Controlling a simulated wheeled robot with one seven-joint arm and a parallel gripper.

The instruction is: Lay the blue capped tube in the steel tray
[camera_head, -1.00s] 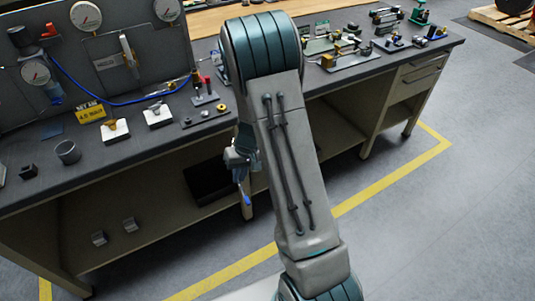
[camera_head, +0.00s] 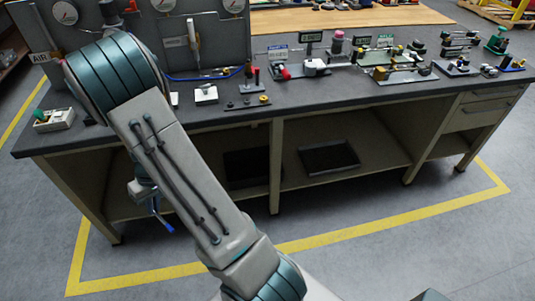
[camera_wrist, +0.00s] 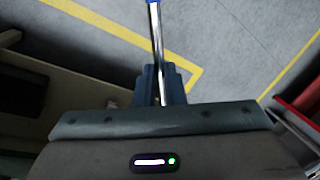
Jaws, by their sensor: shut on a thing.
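The blue capped tube (camera_head: 165,223) hangs from my gripper (camera_head: 154,206) in front of the bench, tilted in the head view. In the wrist view its shiny metal shaft (camera_wrist: 157,42) runs up from between the dark fingers of my gripper (camera_wrist: 161,82), with a blue end at the top edge. The gripper is shut on the tube, over open floor. A dark shallow tray (camera_head: 328,157) lies on the bench's lower shelf, apart from the tube. I cannot tell whether it is the steel tray.
The grey bench top (camera_head: 245,115) carries valve parts, fittings and small stands. A small box with a green item (camera_head: 54,119) stands at its left end. A gauge panel (camera_head: 100,35) rises at the back left. Yellow-lined floor (camera_head: 330,235) in front is clear.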

